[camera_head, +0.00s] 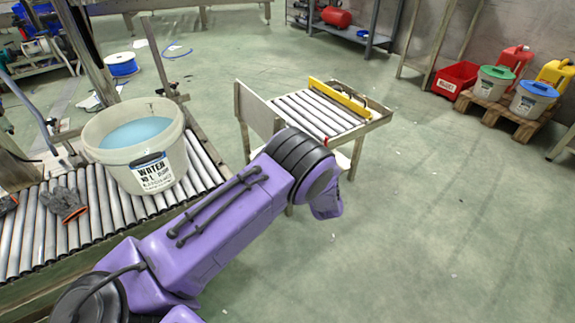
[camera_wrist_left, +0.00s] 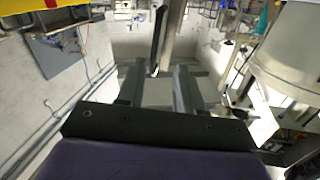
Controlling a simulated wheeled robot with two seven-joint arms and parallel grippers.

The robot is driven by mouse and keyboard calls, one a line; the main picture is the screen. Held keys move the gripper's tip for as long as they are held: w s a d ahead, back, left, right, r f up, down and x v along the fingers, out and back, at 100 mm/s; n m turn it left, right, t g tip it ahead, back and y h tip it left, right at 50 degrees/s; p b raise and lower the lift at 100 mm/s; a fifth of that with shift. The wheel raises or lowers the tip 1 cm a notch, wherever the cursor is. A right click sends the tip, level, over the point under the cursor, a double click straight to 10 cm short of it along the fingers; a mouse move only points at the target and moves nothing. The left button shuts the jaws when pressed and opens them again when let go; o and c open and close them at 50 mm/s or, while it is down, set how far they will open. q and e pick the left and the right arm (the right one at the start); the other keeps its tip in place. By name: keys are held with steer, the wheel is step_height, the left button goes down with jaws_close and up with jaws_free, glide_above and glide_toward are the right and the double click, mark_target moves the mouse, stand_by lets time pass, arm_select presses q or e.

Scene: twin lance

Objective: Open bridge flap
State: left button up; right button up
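A plain grey board (camera_head: 258,110) stands steeply at the near-left end of a small roller table (camera_head: 372,124); it looks like the bridge flap. A gap separates it from the larger roller conveyor (camera_head: 208,160). My left arm comes in from the bottom left across the picture, and its wrist bends down in front of the small table. The left gripper itself is hidden there in the head view. In the left wrist view the left gripper (camera_wrist_left: 158,88) has its two fingers apart, with nothing clearly held between them. My right gripper is in neither view.
A white bucket of blue water (camera_head: 160,172) stands on the larger conveyor, close to my arm; gloves (camera_head: 65,203) lie left of it. A yellow bar (camera_head: 340,98) lies along the small table's far side. The floor (camera_head: 450,220) to the right is clear.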

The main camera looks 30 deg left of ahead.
arm_select(q)
steer(key=shift+n, duration=0.3)
steer(key=b+x, duration=0.1)
steer(key=x, duration=0.2)
steer(key=b+x, duration=0.1)
steer(key=x, duration=0.3)
steer(key=b+x, duration=0.1)
steer(key=x, duration=0.2)
steer(key=shift+w+a+r+b, duration=0.1)
steer(key=shift+w+r+b, duration=0.2)
steer(key=shift+w, duration=0.25)
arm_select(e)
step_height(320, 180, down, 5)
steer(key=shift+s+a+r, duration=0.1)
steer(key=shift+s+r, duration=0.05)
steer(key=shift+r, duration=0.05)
arm_select(q)
steer(key=shift+c, duration=0.4)
steer(key=shift+r, duration=0.1)
jaws_close()
